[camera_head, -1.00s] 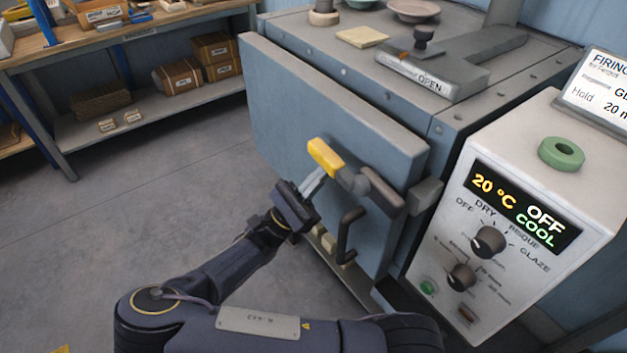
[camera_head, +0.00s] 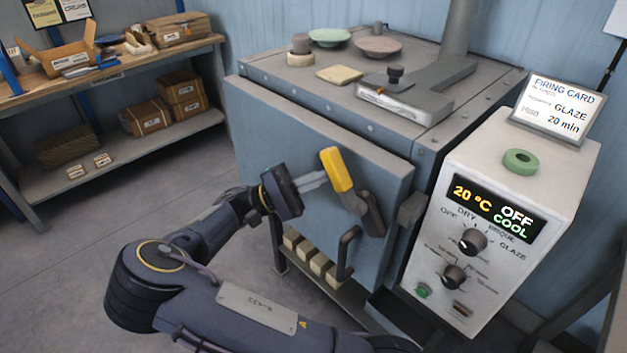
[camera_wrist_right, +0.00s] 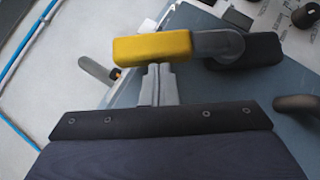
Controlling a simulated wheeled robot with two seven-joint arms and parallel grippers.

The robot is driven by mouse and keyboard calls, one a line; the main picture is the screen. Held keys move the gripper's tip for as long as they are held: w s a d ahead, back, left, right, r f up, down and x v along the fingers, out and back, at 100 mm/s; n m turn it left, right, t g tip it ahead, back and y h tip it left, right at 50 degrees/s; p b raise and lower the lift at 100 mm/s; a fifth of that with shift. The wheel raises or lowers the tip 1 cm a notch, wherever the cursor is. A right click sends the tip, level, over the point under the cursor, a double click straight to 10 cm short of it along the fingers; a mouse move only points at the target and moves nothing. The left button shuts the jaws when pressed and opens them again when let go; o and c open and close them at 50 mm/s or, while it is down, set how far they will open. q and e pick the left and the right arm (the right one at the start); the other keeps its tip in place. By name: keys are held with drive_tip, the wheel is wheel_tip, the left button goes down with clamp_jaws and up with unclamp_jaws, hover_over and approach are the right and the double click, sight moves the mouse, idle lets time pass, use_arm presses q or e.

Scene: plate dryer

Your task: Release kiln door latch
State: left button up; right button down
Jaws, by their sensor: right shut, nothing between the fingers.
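The kiln door (camera_head: 290,130) is a blue-grey slab on the front of the kiln. Its latch lever has a yellow grip (camera_head: 336,169), a grey arm and a dark bar (camera_head: 373,214) near the door's right edge. The lever slants steeply, with its yellow end up and left. My right gripper (camera_head: 324,178) is shut and empty, its fingertips at the left side of the yellow grip. In the right wrist view the fingers (camera_wrist_right: 160,84) reach to the lower edge of the yellow grip (camera_wrist_right: 152,48); they look touching. My left gripper is out of view.
A dark door handle (camera_head: 347,253) sits below the latch. The control box (camera_head: 487,270) at right reads 20 °C, OFF, COOL. A firing card (camera_head: 556,106) stands on it. Bowls and a block lie on the kiln top. Shelves with boxes (camera_head: 145,117) stand at left.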

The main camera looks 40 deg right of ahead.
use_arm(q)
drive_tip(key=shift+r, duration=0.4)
use_arm(e)
drive_tip(key=shift+s+r+m+y, duration=0.35)
drive_tip(key=shift+r+m+y, duration=0.25)
drive_tip(key=shift+m, duration=0.3)
drive_tip(key=shift+f, duration=0.1)
